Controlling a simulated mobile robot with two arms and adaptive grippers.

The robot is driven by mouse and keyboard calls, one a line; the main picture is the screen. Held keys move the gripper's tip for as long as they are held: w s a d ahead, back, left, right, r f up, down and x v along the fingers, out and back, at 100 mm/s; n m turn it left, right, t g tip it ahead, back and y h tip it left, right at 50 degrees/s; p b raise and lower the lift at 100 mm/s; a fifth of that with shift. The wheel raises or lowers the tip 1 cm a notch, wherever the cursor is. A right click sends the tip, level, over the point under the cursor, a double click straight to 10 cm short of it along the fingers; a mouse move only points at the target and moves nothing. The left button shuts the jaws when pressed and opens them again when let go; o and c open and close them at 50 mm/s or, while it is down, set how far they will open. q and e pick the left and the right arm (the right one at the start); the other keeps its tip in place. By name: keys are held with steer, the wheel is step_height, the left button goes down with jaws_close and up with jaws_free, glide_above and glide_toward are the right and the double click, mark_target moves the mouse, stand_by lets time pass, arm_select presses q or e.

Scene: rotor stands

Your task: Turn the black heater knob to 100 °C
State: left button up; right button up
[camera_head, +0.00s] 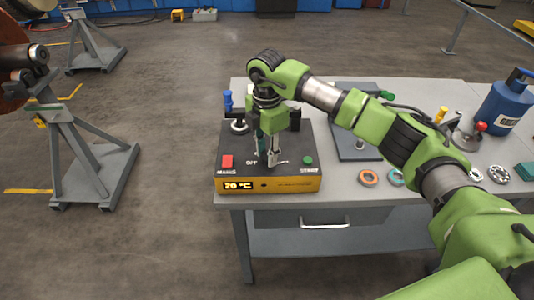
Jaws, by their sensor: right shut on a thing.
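The heater (313,170) is a black-topped box with a yellow front, standing at the left front of the grey table. Its display (238,185) reads 20 °C. A red button (227,161) is on its top left and a green button (308,160) on its top right. My right gripper (268,160) points straight down over the heater's middle, next to the "OFF" mark, and is shut on the knob there. The gripper hides the knob almost fully, so its pointer cannot be seen. My left gripper is not in view.
The grey table (440,67) also holds a blue-handled item (228,101), a dark plate (350,140), rings (368,178), and a blue canister (503,105). A drawer handle (325,223) is below the heater. Rotor stands (92,165) are on the left floor.

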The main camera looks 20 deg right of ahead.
steer(key=shift+m, duration=1.2)
steer(key=shift+w+r, duration=0.1)
steer(key=o, duration=1.1)
steer(key=shift+r, duration=0.25)
step_height(320, 180, up, 11)
steer(key=shift+r, duration=0.2)
